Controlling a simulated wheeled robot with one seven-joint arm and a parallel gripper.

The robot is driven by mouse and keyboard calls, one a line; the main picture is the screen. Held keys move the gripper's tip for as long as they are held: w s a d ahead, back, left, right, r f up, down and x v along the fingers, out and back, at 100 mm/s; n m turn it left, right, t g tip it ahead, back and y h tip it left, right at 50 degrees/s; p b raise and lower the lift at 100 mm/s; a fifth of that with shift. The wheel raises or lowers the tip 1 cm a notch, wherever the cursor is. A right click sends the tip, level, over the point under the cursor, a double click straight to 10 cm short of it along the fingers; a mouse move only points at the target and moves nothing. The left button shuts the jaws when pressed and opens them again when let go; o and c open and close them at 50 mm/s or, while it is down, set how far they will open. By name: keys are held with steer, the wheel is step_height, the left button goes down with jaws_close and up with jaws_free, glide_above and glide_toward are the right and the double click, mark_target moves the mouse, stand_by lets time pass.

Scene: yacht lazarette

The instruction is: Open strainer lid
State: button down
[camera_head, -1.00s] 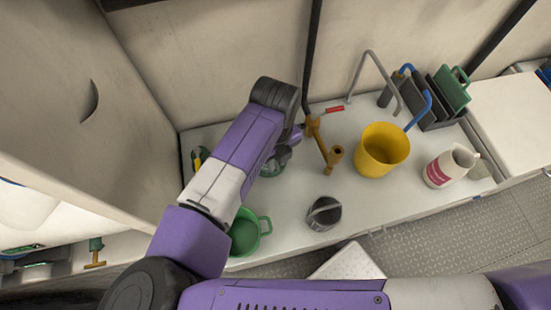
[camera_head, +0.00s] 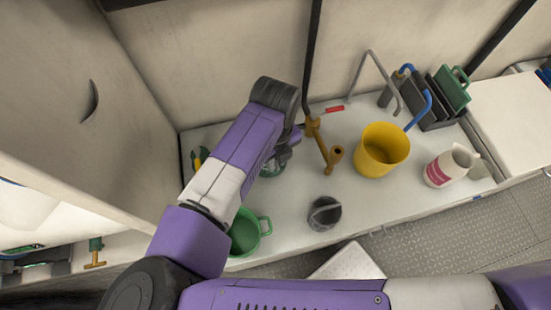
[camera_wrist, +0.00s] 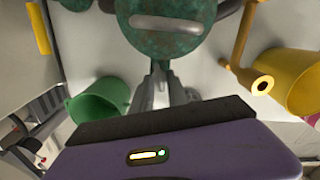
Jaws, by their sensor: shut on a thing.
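The strainer appears to be the round, mottled green lidded body (camera_wrist: 185,40) at the top of the wrist view, with a pale raised bar (camera_wrist: 165,22) across its face. In the head view only a green edge of it (camera_head: 272,170) shows beneath my arm. My gripper (camera_wrist: 158,72) reaches up to the lower edge of the green lid. Its fingers are shut on a part at that edge; the exact grip is small and partly hidden. In the head view my gripper (camera_head: 284,155) is mostly covered by my wrist.
A brown pipe fitting (camera_head: 323,143) stands close right of my gripper, with a yellow bucket (camera_head: 382,150) beyond. A green cup (camera_head: 246,232) and a dark round canister (camera_head: 324,213) stand nearer. A white bottle (camera_head: 448,166) is at right. The left panel (camera_head: 90,100) is close.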

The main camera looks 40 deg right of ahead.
stand_by(0.4)
steer(key=shift+n+b, duration=0.45)
steer(key=shift+n, duration=1.15)
steer(key=shift+w, duration=0.1)
